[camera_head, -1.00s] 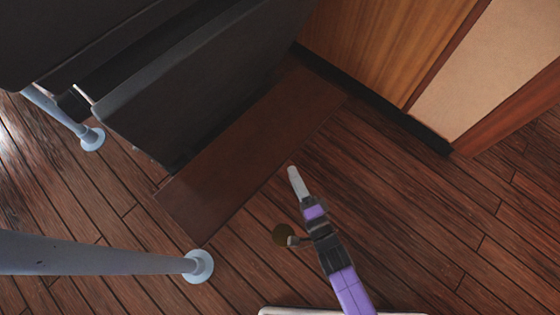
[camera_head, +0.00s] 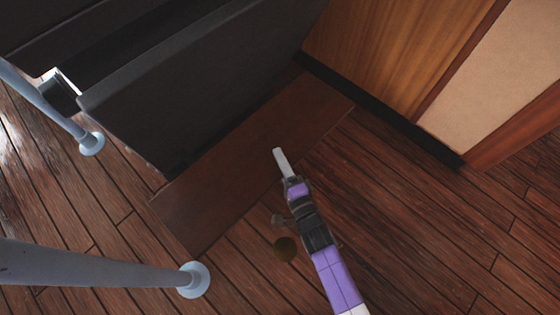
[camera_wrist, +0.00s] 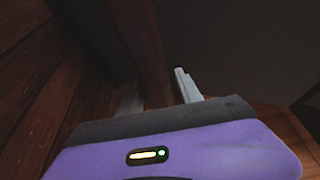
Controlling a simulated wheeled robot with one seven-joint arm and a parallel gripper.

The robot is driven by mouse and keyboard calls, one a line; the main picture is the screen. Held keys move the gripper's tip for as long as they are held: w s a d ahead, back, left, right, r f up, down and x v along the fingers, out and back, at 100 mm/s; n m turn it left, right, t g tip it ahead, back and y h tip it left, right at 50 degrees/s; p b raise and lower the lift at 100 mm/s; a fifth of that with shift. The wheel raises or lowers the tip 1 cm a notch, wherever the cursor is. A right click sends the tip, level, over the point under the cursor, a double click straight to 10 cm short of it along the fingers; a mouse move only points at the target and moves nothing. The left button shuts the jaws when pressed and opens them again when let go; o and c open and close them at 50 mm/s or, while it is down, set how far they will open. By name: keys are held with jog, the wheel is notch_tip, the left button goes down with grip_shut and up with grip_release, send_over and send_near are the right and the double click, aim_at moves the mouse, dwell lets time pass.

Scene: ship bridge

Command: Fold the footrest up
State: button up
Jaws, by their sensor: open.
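The footrest (camera_head: 235,175) is a flat, dark brown panel, folded down and jutting out along the foot of the black console or seat (camera_head: 200,85). My gripper (camera_head: 280,155) overlaps the footrest's outer long edge in the head view, near its middle. In the wrist view the two pale fingers of my gripper (camera_wrist: 158,92) are apart with nothing clamped. A brown strip, apparently the footrest (camera_wrist: 148,45), runs up beyond the gap between them. I cannot tell whether a finger touches it.
A wood-panelled cabinet (camera_head: 385,45) stands beyond the footrest's far end. A grey rail (camera_head: 100,276) with a round foot is at lower left, and a second post (camera_head: 45,95) is at upper left. The plank floor (camera_head: 440,220) at right is clear.

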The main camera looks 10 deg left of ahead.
jog(key=shift+c, duration=0.4)
grip_shut()
dwell(0.9)
